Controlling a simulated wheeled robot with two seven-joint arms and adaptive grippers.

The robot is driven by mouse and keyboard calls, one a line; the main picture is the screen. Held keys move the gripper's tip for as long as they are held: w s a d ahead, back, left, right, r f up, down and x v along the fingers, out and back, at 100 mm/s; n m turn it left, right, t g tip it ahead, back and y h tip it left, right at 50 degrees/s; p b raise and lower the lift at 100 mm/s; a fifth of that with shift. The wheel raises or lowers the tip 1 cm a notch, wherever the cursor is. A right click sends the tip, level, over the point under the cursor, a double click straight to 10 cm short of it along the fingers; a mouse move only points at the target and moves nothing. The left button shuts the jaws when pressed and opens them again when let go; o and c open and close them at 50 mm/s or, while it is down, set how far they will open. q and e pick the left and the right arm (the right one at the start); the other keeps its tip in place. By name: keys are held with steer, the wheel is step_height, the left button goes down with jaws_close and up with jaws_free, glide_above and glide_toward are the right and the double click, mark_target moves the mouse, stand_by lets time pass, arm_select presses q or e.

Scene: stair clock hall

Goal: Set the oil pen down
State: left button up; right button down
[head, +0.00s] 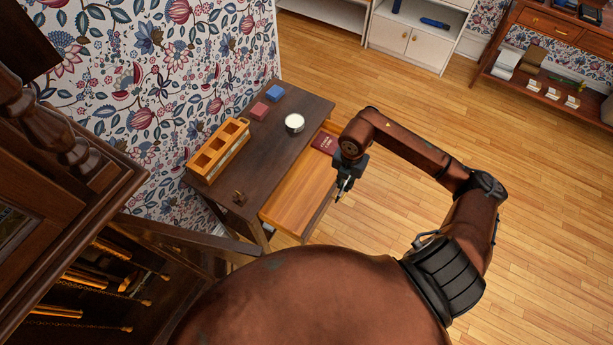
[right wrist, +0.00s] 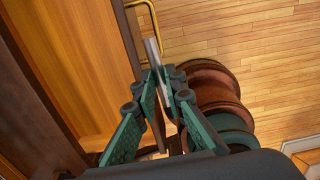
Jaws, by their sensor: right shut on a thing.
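My right gripper (head: 345,181) is shut on the oil pen (right wrist: 152,52), a thin grey piece that sticks out beyond the fingertips. In the right wrist view the green-padded fingers (right wrist: 165,88) close around it, and they hide part of it. The gripper is in the air near the right edge of the desk's open drawer (head: 290,205). The drawer's bare wooden floor also shows in the right wrist view (right wrist: 85,60). My left gripper is not in view.
The dark desk top (head: 262,157) bears a wooden compartment box (head: 218,150), a round white-faced thing (head: 294,122), a red block (head: 259,110), a blue block (head: 274,93) and a small brownish thing (head: 239,198). A dark red booklet (head: 325,143) lies in the drawer's far end.

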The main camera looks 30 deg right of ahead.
steer(key=shift+w+a+f, duration=0.1)
steer(key=shift+a+f, duration=0.05)
glide_toward(304, 207)
steer(key=s+d+r, duration=0.2)
steer(key=d, duration=0.2)
steer(key=shift+m, duration=0.3)
steer(key=a+f, duration=0.1)
steer(key=w+a+f, duration=0.1)
steer(key=f+b, duration=0.1)
steer(key=shift+w+a+f, duration=0.3)
steer(key=shift+a+f, duration=0.1)
steer(key=shift+w+a+f, duration=0.2)
steer(key=shift+a+f, duration=0.25)
steer(key=shift+f, duration=0.2)
steer(key=shift+w+a+f+b, duration=0.15)
steer(key=shift+f+b, duration=0.35)
steer(key=shift+f, duration=1.2)
steer(key=shift+f, duration=0.1)
steer(key=c, duration=2.4)
jaws_free()
steer(key=shift+f, duration=0.1)
steer(key=o, duration=0.4)
